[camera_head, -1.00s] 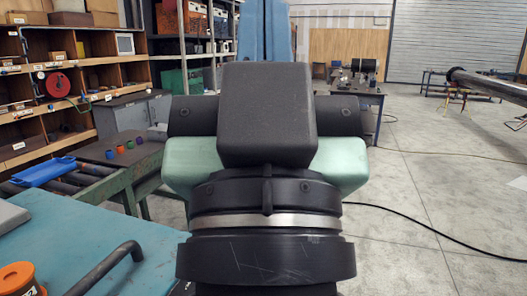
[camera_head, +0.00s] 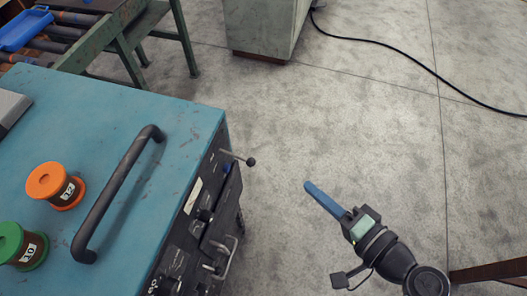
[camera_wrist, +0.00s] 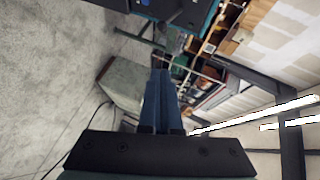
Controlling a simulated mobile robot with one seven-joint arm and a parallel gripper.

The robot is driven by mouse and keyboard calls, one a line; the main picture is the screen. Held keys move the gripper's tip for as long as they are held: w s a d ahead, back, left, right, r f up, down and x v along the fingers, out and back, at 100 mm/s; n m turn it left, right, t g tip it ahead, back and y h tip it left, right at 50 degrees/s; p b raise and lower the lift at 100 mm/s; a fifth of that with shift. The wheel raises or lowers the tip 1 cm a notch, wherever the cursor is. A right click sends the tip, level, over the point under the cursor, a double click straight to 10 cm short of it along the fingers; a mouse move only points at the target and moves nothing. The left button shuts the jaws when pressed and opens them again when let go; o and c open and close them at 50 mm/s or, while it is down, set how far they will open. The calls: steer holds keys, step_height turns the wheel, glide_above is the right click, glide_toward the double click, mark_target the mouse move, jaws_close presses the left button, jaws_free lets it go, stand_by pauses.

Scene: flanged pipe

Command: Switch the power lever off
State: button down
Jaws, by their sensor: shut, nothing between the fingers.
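A thin lever with a dark ball knob (camera_head: 251,162) sticks out from the dark side panel of the blue-topped machine (camera_head: 115,120) in the head view. It is the likeliest power lever; I see no readable label on it. My gripper (camera_head: 307,187) has long blue fingers, closed together and empty. It is to the right of the knob and lower in the picture, apart from it, with grey floor behind. In the wrist view the closed fingers (camera_wrist: 160,75) point up the picture. Part of a dark panel shows above them, but I cannot tell the lever there.
A black bar handle (camera_head: 115,195), an orange spool (camera_head: 55,187) and a green spool (camera_head: 22,245) are on the machine top. More handles and knobs (camera_head: 215,265) stick out of its side. A grey-green cabinet (camera_head: 265,25) and black cable (camera_head: 410,62) are farther back. Floor between gripper and machine is clear.

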mark_target(236, 157)
steer(key=s+a+p+x, duration=0.1)
steer(key=p+x, duration=0.3)
steer(key=x, duration=0.8)
steer(key=shift+s+a+f, duration=0.3)
steer(key=shift+a, duration=0.35)
step_height(236, 157, down, 2)
steer(key=b, duration=0.3)
steer(key=shift+a, duration=0.15)
steer(key=shift+w, duration=0.1)
